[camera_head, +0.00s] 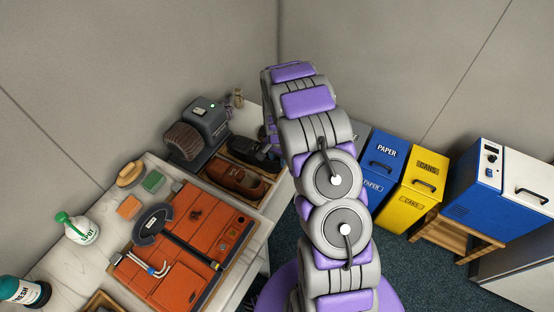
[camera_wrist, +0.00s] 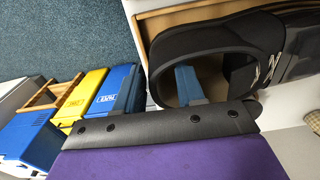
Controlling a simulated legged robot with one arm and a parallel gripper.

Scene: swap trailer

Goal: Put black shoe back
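The black shoe (camera_head: 252,150) lies beside the brown shoe in a wooden tray on the counter in the head view, partly behind my arm. In the wrist view the black shoe (camera_wrist: 238,42) fills the upper right, its opening facing the camera. My gripper (camera_wrist: 157,88) is at the shoe's opening. One blue finger reaches inside the opening, and the other is outside, to the left of the shoe's rim. The fingers are apart with the rim between them, and no firm contact shows. In the head view the fingers are hidden.
A brown shoe (camera_head: 237,180) lies in the wooden tray (camera_head: 262,199). A grey polishing machine (camera_head: 199,128) stands behind. An orange panel (camera_head: 190,240) with tools covers the front of the counter. Blue paper (camera_head: 381,165) and yellow cans (camera_head: 418,186) bins stand at right.

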